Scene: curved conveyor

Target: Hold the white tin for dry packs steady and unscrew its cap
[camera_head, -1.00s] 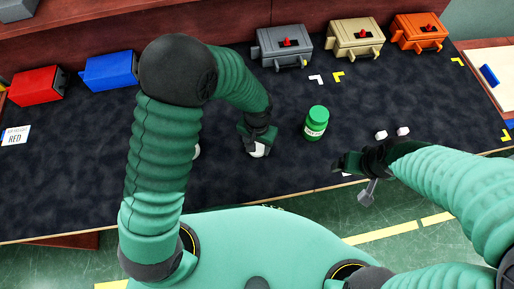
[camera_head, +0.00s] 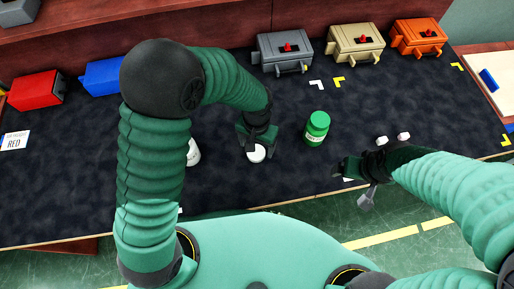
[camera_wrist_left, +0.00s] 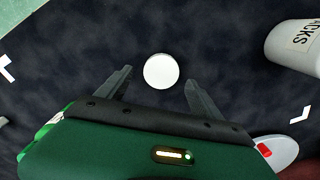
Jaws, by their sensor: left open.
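A white round disc that looks like the tin's cap (camera_head: 257,154) lies on the dark surface. In the left wrist view, the cap (camera_wrist_left: 160,71) sits between my left gripper's spread fingers, with gaps on both sides. My left gripper (camera_head: 255,141) is open above it. The white tin (camera_wrist_left: 297,46), with "ACKS" readable on it, is at the right edge of the left wrist view. In the head view the tin (camera_head: 194,152) is mostly hidden behind my left arm; its top is not clear. My right gripper (camera_head: 355,180) is near the front edge, its fingers unclear.
A green labelled jar (camera_head: 316,129) stands right of my left gripper. Two small white pieces (camera_head: 392,139) lie farther right. Red (camera_head: 36,89), blue (camera_head: 108,73), grey (camera_head: 284,50), tan (camera_head: 355,43) and orange (camera_head: 419,37) boxes line the back.

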